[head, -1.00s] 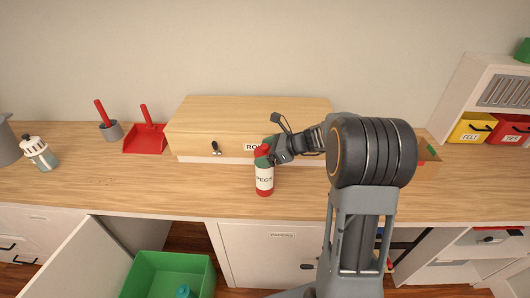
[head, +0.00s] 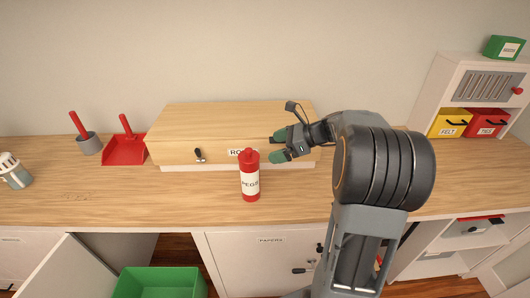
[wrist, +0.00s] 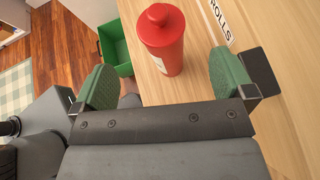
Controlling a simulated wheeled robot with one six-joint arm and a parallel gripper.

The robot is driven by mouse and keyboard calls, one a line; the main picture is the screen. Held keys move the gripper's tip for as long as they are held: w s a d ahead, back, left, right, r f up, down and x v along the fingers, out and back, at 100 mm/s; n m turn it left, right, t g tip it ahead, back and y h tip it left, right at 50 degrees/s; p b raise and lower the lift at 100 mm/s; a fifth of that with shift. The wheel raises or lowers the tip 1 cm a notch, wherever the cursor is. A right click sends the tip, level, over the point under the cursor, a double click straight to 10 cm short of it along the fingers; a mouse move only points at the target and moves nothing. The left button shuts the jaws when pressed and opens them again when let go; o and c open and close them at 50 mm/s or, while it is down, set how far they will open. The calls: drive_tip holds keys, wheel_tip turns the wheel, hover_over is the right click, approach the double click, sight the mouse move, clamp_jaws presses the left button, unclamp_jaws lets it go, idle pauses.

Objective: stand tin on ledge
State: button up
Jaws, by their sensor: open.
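A red tin (head: 249,190) with a white label reading PEGS stands upright on the wooden worktop (head: 110,192), in front of the long wooden box labelled ROLLS. My gripper (head: 281,145) is just right of the tin, its green-padded fingers apart and empty. In the wrist view the tin (wrist: 164,42) stands beyond and between the spread fingers (wrist: 163,82), apart from both pads. I cannot tell for certain which surface is the ledge.
The ROLLS box (head: 225,125) stands close behind the tin. A red dustpan (head: 124,149) and a grey pot (head: 89,143) are to the left. An open cabinet door and a green crate (head: 160,283) are below. A white shelf unit with yellow (head: 451,123) and red (head: 488,121) drawers stands right.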

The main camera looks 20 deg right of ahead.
drive_tip(key=s+a+f+n+h, duration=0.1)
drive_tip(key=s+a+n+h, duration=0.3)
drive_tip(key=s+n, duration=0.5)
drive_tip(key=s+a+f+n+g+h, duration=0.1)
drive_tip(key=s+a+n+h, duration=0.3)
drive_tip(key=s+n, duration=0.5)
drive_tip(key=n+h, duration=0.2)
drive_tip(key=n, duration=0.3)
drive_tip(key=shift+s+f+n+g+h, duration=0.3)
drive_tip(key=shift+s+f+n, duration=0.05)
drive_tip(key=shift+n, duration=0.05)
